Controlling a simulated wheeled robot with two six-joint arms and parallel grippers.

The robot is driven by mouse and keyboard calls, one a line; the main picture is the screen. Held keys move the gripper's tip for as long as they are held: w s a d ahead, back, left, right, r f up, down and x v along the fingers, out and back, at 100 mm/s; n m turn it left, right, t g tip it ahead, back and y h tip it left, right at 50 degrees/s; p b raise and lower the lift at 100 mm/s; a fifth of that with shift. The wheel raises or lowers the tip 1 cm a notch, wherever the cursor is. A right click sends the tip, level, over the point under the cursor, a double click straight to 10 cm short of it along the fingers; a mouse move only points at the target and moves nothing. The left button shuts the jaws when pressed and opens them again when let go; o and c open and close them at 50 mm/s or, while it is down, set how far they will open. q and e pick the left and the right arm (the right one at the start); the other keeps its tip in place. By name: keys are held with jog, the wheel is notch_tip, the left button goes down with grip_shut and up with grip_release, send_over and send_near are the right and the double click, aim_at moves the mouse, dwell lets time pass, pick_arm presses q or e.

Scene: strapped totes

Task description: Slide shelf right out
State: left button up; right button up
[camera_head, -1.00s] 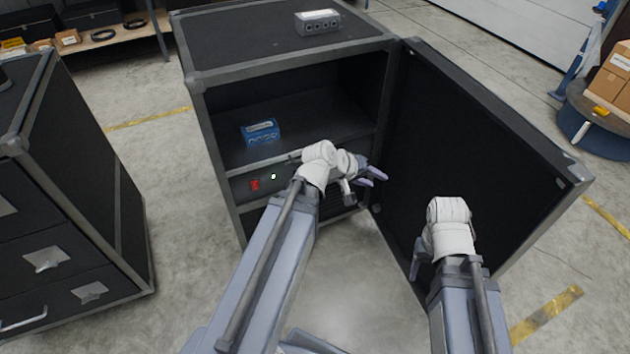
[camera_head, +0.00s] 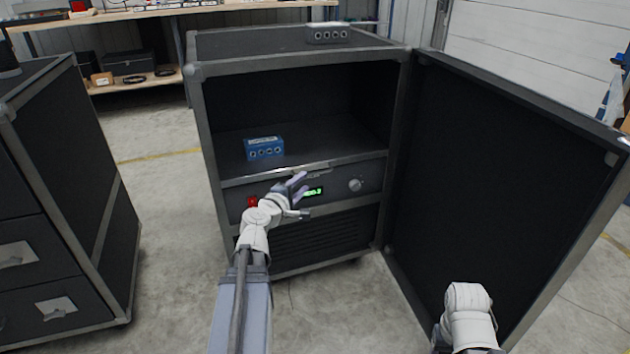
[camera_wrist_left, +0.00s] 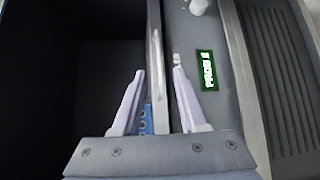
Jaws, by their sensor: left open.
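The shelf (camera_head: 330,138) is a dark flat board inside the open black cabinet, with a metal front edge (camera_head: 345,160) that has a lighter handle-like strip (camera_head: 312,166) at its middle. It looks pushed in, level with the cabinet front. My left gripper (camera_head: 304,193) is open in front of this edge, just below the strip. In the left wrist view, the open fingers (camera_wrist_left: 158,70) appear on either side of the shelf's metal edge (camera_wrist_left: 160,45); contact cannot be told. My right arm's wrist (camera_head: 467,305) is at the bottom right; its fingers are hidden.
A blue box (camera_head: 263,148) sits on the shelf. Below is a panel with a red switch (camera_head: 252,201), green display (camera_head: 314,192) and knob (camera_head: 355,185). The cabinet door (camera_head: 500,190) stands open at right. Another black cabinet (camera_head: 85,190) stands left.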

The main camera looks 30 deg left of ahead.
aim_at(313, 174)
pick_arm(q)
jog(key=w, duration=0.5)
jog(key=w+f+b, duration=0.1)
jog(key=w, duration=0.1)
jog(key=shift+w+a, duration=0.25)
jog(key=shift+w, duration=0.15)
jog(key=shift+c, duration=0.3)
grip_shut()
dwell(0.8)
